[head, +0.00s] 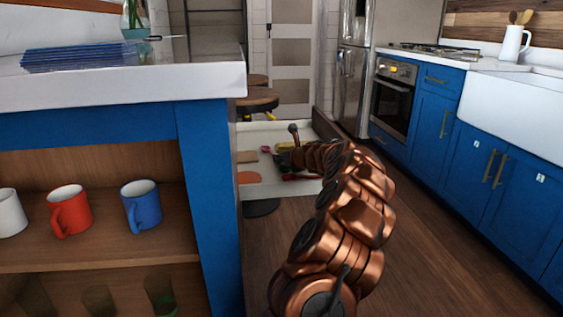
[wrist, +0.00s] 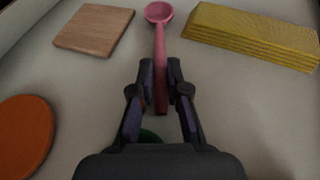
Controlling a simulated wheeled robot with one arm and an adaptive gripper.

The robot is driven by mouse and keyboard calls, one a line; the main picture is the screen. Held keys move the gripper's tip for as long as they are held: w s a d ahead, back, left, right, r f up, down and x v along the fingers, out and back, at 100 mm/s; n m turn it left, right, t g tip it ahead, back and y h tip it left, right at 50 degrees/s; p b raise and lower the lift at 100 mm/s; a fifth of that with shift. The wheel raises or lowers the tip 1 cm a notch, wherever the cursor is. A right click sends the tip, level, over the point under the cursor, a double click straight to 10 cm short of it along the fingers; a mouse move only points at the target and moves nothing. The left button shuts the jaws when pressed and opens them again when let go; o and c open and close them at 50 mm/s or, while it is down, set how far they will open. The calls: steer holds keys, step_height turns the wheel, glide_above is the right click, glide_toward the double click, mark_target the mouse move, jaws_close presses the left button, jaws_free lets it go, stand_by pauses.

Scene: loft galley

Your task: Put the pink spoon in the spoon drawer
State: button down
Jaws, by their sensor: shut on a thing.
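The pink spoon (wrist: 159,14) has its round bowl pointing away from me and its handle running back between my fingers in the wrist view. My gripper (wrist: 160,72) is shut on the spoon's handle. The spoon is over the white floor of an open drawer (wrist: 222,80); I cannot tell whether it touches that floor. In the head view the open white drawer (head: 270,190) lies beyond the island's end, and the spoon's pink bowl (head: 266,150) shows small inside it. My arm hides part of the drawer there.
Around the spoon lie a wooden square (wrist: 95,31), a yellow ribbed block (wrist: 250,35) and an orange disc (wrist: 22,136). The blue island (head: 210,200) with mugs stands at left. Blue cabinets (head: 500,180) line the right. Wooden floor (head: 440,250) is clear between.

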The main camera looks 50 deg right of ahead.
steer(key=c, duration=1.2)
jaws_free()
steer(key=shift+o, duration=0.2)
steer(key=shift+s+r, duration=0.15)
steer(key=p+v, duration=0.4)
steer(key=v, duration=0.6)
steer(key=shift+r, duration=0.1)
steer(key=shift+v, duration=0.85)
steer(key=shift+d, duration=0.1)
